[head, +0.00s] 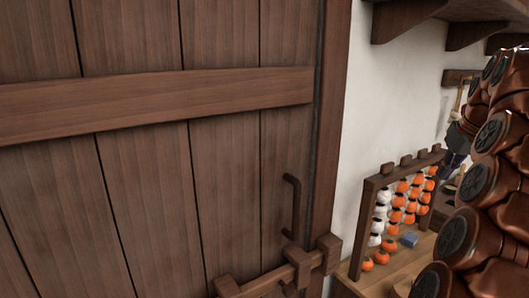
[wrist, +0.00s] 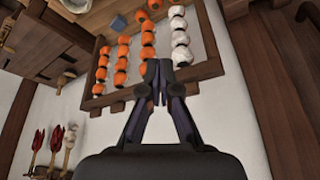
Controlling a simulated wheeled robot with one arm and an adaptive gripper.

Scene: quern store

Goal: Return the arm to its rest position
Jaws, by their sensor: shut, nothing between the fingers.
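My gripper (wrist: 160,88) shows in the wrist view with its two dark fingers together and nothing between them. Its fingertips appear in front of the lower frame bar of a wooden bead rack (wrist: 208,70), as the picture is turned; I cannot tell whether they touch it. The rack (head: 371,190) also shows in the head view, with rows of orange and white beads. My arm, with brown segmented covers, fills the right side of the head view. My gripper is not clear in the head view.
A large plank door (head: 150,190) with a dark handle (head: 291,205) and a wooden latch (head: 300,262) fills the left of the head view. A blue cube (head: 409,240) and loose orange beads (head: 381,257) lie on the wooden counter (head: 375,285). A shelf (head: 410,12) juts out above.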

